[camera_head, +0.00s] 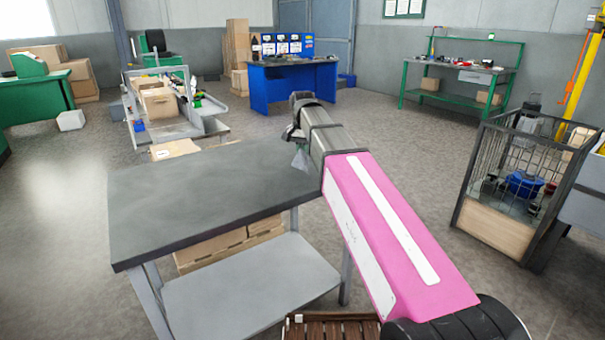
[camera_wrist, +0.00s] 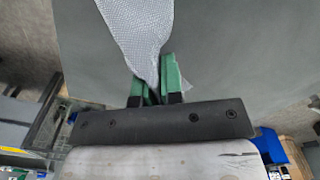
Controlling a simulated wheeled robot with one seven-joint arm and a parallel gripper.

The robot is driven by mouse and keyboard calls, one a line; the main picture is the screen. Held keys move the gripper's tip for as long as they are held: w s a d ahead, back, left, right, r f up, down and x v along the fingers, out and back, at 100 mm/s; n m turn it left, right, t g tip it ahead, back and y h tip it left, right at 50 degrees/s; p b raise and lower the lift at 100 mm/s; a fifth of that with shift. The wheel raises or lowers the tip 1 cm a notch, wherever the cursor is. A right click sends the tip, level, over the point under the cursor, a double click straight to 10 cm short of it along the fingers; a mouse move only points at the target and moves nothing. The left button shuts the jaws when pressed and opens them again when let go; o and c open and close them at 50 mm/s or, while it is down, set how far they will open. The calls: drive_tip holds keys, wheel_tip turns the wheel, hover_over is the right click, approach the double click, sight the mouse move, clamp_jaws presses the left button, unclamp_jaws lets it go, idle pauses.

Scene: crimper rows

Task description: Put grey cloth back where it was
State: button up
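The grey cloth (camera_wrist: 138,30) is a light, dimpled fabric pinched between the green fingers of my gripper (camera_wrist: 155,84) in the wrist view. It spreads out beyond the fingertips, and a small corner shows on their other side. In the head view, the cloth (camera_head: 301,161) hangs below my gripper (camera_head: 294,134), at the far right corner of the grey table (camera_head: 190,195). My arm hides part of it. I cannot tell whether the cloth touches the tabletop.
The tabletop is otherwise bare. A lower shelf (camera_head: 245,285) sits under it, with cardboard boxes (camera_head: 215,247) behind. A mesh cage cart (camera_head: 495,232) stands at the right. A blue workbench (camera_head: 290,83) and a green bench (camera_head: 455,95) stand farther back. Open floor lies between.

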drive_tip(key=o, duration=1)
drive_tip(key=shift+o, duration=0.2)
drive_tip(key=shift+r, duration=0.1)
wheel_tip(320, 180, up, 11)
drive_tip(key=shift+f, duration=0.2)
